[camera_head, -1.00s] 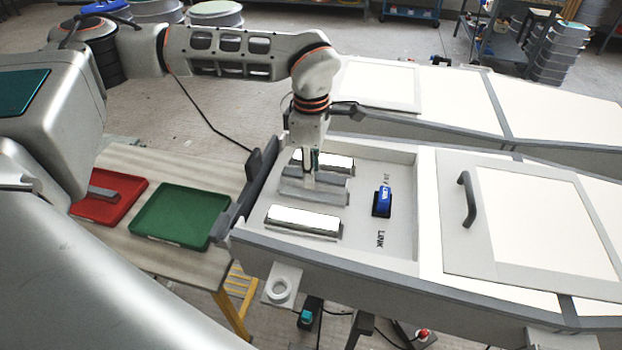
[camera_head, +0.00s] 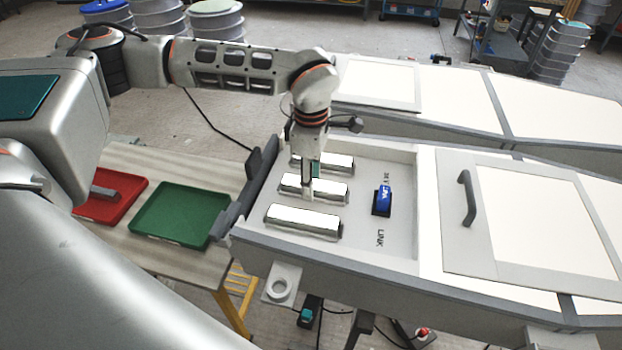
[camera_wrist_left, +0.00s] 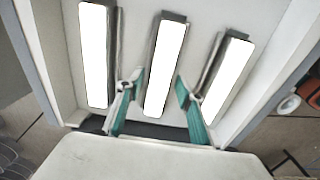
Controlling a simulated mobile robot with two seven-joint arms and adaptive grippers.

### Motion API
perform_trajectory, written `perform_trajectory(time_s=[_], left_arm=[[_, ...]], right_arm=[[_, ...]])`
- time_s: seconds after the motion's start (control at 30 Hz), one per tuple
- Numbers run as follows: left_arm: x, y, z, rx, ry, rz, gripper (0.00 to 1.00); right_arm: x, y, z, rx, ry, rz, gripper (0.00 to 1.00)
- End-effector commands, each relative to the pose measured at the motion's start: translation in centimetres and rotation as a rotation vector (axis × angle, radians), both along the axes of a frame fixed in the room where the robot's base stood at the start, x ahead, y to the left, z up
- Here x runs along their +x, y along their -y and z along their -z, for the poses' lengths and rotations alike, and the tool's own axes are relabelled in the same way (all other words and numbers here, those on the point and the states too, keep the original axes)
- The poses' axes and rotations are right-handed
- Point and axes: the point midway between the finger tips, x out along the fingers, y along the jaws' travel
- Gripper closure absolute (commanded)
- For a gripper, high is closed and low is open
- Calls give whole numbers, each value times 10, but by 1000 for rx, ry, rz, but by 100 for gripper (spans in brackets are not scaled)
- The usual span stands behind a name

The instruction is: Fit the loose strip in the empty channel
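The middle strip (camera_head: 328,192) is bright white and lies in the middle channel of the mould box. It also shows in the left wrist view (camera_wrist_left: 165,70), level with its neighbours. My left gripper (camera_head: 313,180) is right over it. In the left wrist view its two teal fingers (camera_wrist_left: 155,88) stand apart, one on each side of the middle strip, with visible gaps. The far white strip (camera_head: 340,163) and the near white strip (camera_head: 302,222) lie parallel to it. My right gripper is not in view.
A blue switch (camera_head: 383,199) stands right of the strips, near the "LINK" lettering. A red tray (camera_head: 115,208) with a grey bar in it and an empty green tray (camera_head: 180,214) are on the bench at left. A handled panel (camera_head: 465,253) lies at right.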

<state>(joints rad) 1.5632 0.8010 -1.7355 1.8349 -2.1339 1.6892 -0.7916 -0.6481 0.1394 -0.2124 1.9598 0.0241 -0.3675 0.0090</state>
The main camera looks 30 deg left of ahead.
Motion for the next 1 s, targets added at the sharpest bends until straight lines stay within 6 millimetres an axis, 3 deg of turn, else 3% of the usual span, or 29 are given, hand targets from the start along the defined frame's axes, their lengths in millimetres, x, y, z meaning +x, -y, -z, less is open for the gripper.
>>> perform_trajectory(time_s=[0.17,0.63,0.8,1.0], left_arm=[[1,0,-16,0,3,-1,63],[1,0,-104,0,4,0,63],[0,0,-119,0,1,0,63],[0,0,-123,0,-1,0,63]], right_arm=[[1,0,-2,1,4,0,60],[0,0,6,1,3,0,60],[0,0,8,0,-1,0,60],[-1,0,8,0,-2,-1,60]])
